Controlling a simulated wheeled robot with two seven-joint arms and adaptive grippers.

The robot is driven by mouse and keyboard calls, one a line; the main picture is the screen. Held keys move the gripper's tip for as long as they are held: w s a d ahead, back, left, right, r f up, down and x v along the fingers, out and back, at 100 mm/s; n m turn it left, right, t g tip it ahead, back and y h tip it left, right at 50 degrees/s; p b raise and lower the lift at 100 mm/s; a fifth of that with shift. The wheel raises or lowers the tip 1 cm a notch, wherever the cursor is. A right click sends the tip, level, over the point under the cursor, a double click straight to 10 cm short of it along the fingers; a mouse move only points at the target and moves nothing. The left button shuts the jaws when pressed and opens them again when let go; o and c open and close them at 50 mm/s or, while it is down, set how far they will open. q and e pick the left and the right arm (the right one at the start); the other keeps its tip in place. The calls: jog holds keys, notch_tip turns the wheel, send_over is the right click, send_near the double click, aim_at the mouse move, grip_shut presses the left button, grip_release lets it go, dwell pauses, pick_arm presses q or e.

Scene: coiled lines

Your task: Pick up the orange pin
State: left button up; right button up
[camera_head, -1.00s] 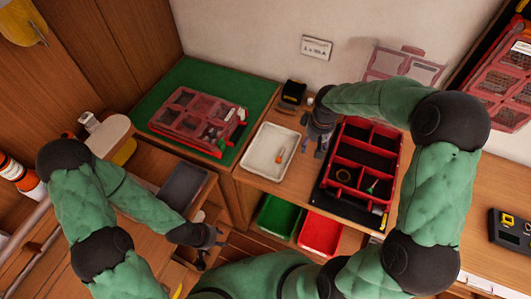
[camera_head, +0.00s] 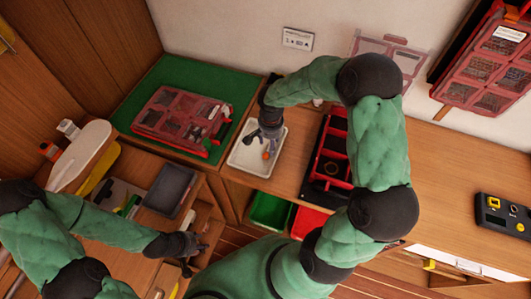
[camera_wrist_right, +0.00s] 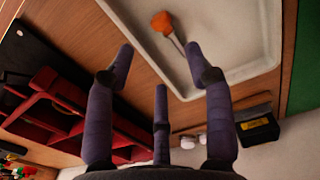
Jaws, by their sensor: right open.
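The orange pin (camera_head: 266,155) lies in the shallow white tray (camera_head: 239,158) on the wooden worktop. In the right wrist view the pin (camera_wrist_right: 162,22) shows an orange head and a thin metallic shank, on the floor of the white tray (camera_wrist_right: 240,62). My right gripper (camera_head: 268,145) is over the tray, close to the pin. In the right wrist view its fingers (camera_wrist_right: 160,62) are spread and empty, with the pin beyond the tips. My left gripper (camera_head: 188,262) is at the lower left, away from the tray; its jaws are too small to read.
A red compartment box (camera_head: 330,150) stands right of the tray, partly hidden by my right arm. A red lidded organizer (camera_head: 180,118) lies on the green mat (camera_head: 140,95) at left. Green (camera_head: 270,210) and red (camera_head: 305,222) bins sit below the front edge.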

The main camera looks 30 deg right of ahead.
aim_at(268, 153)
jog(key=shift+w+a+f, duration=0.1)
jog(key=shift+w+f, duration=0.05)
jog(key=shift+f, duration=1.6)
jog(key=shift+w+a+f, duration=0.1)
jog(key=shift+f, duration=1.65)
grip_shut()
